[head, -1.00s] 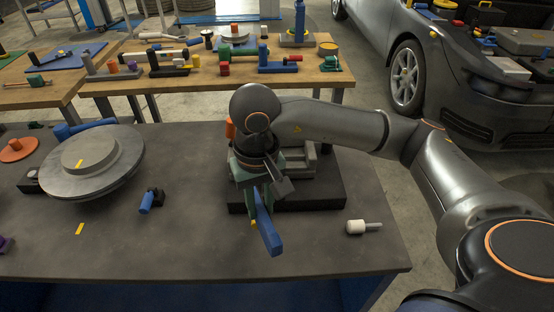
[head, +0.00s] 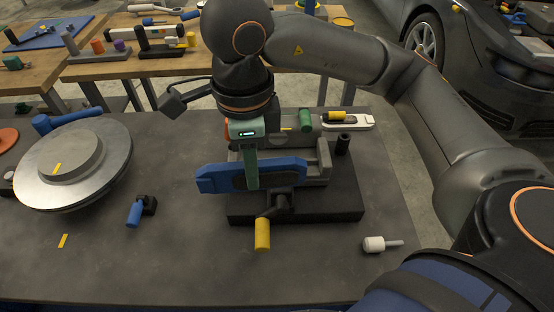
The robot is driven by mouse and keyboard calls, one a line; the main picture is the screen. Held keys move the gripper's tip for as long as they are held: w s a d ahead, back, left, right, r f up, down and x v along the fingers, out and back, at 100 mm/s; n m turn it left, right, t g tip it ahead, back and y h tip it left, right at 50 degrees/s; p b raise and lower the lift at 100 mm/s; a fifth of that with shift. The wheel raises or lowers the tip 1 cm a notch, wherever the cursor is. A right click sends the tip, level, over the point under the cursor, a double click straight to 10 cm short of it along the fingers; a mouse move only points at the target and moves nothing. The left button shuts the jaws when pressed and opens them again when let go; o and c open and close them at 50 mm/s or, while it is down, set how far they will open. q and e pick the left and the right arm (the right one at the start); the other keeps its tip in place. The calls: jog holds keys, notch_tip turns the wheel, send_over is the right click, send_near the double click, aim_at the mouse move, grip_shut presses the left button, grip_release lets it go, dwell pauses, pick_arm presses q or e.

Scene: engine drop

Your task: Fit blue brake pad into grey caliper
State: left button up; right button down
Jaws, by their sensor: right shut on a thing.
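The blue brake pad (head: 214,179) is held level, its long side running across the picture, with a dark face patch towards me. My right gripper (head: 252,182) points down and is shut on the middle of the pad. The grey caliper (head: 322,167) stands on a black base block (head: 340,207), partly hidden by my gripper and the pad. The pad's right end overlaps the caliper's opening, and its left end sticks out past the caliper. I cannot tell whether pad and caliper touch. My left gripper is not in view.
A yellow-handled lever (head: 262,233) sticks out in front of the base block. A grey brake disc (head: 100,170) lies at left. A small blue-handled part (head: 135,213) and a white-headed tool (head: 374,244) lie on the dark table.

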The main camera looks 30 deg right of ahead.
jog(key=shift+r+m, duration=0.1)
jog(key=shift+m, duration=0.3)
jog(key=shift+w+d, duration=0.2)
jog(key=shift+w, duration=0.05)
jog(key=w+d+f, duration=0.1)
jog(key=d, duration=0.1)
jog(key=w+d+f, duration=0.2)
jog(key=d, duration=0.1)
jog(key=w+d+f, duration=0.1)
jog(key=w+d, duration=0.1)
jog(key=shift+w+d+f+b, duration=0.15)
jog(key=shift+w+f+b, duration=0.1)
jog(key=shift+f+b, duration=0.15)
jog(key=d+f, duration=0.1)
jog(key=w+f, duration=0.1)
jog(key=w+d+f+b, duration=0.1)
jog(key=f, duration=0.1)
jog(key=shift+w+d, duration=0.15)
jog(key=shift+d, duration=0.2)
jog(key=shift+w+d+f, duration=0.1)
jog(key=shift+d+f, duration=0.05)
jog(key=shift+f, duration=0.1)
jog(key=f, duration=0.3)
jog(key=shift+w+d+f, duration=0.1)
jog(key=shift+w+d, duration=0.05)
jog(key=shift+d, duration=0.05)
jog(key=shift+f, duration=0.2)
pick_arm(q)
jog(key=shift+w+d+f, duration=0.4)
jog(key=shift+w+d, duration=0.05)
